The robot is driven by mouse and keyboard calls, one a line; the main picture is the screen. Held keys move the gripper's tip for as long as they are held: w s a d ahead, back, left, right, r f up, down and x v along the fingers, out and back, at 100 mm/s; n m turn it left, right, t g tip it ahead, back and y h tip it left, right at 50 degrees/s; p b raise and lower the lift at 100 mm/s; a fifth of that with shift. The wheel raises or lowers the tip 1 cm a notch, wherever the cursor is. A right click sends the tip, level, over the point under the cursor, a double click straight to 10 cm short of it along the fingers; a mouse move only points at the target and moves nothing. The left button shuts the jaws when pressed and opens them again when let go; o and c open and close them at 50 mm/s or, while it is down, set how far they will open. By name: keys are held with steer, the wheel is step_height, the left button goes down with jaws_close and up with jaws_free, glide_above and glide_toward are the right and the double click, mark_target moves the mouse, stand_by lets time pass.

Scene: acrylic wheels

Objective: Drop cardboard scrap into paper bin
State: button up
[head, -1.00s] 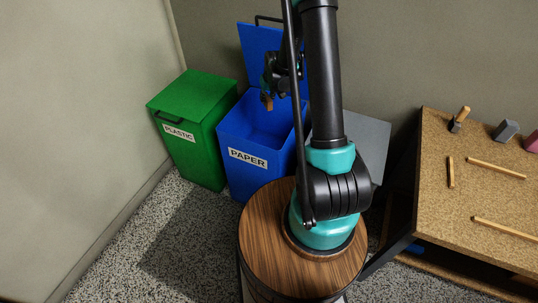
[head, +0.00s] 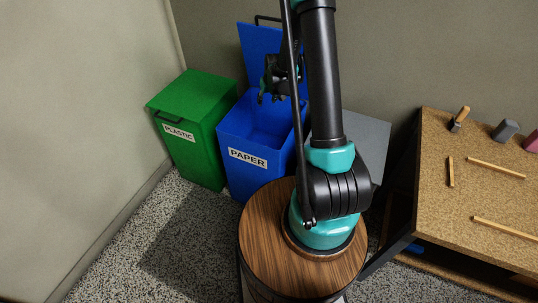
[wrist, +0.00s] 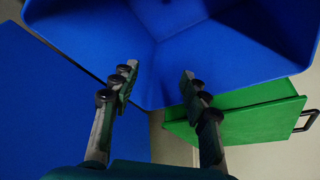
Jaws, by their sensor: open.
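The blue paper bin (head: 238,178) stands open, its lid (head: 262,52) raised at the back. My gripper (head: 270,97) hangs over the bin's opening with its fingers spread. In the wrist view my gripper (wrist: 159,72) is open, with nothing between the fingertips. The blue inside of the bin (wrist: 190,60) fills the upper part of that view. The cardboard scrap shows in neither current view. Part of the bin's inside is hidden from the head by its front wall and my arm.
A closed green plastic bin (head: 193,135) stands left of the paper bin. A grey panel (head: 368,135) is partly behind my arm. A cork-topped table (head: 490,200) with wooden sticks and small blocks stands at the right. Speckled floor lies clear in front of the bins.

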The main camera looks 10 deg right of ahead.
steer(key=v, duration=1.2)
stand_by(0.3)
